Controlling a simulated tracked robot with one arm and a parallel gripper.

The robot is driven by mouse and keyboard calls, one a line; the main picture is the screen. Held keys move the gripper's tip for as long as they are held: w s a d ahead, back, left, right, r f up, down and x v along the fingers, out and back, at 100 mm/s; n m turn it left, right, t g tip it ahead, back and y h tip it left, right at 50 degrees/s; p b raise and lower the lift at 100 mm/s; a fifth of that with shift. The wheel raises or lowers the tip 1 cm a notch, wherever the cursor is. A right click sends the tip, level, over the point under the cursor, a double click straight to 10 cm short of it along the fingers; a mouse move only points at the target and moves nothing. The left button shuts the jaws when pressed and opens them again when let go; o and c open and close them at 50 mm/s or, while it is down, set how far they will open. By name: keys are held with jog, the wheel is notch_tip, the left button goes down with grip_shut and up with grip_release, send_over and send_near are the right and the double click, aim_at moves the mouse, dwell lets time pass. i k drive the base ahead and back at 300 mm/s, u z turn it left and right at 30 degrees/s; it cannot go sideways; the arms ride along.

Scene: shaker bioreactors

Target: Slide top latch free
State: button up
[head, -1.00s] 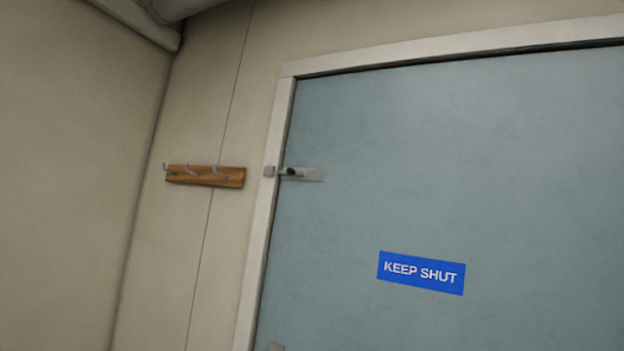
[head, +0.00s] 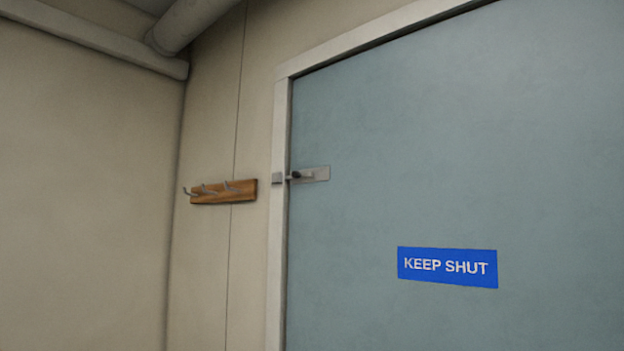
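The top latch (head: 314,174) is a small grey slide bolt with a dark knob (head: 296,175), mounted near the upper left edge of the blue-grey door (head: 450,180). Its bolt points left toward a small grey keeper (head: 277,179) on the white door frame. The knob sits near the left end of the latch plate, close to the frame. The bolt appears to reach to the keeper, but it is too small to tell how deep it sits. My gripper is not in view.
A blue "KEEP SHUT" sign (head: 447,267) is on the door, below and right of the latch. A wooden rack (head: 224,192) with several metal hooks juts from the wall left of the frame. A pipe (head: 190,22) runs at the upper left. Nothing stands before the latch.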

aim_at(295, 174)
jog(key=z, duration=0.35)
jog(key=i, duration=1.95)
jog(key=u, duration=0.65)
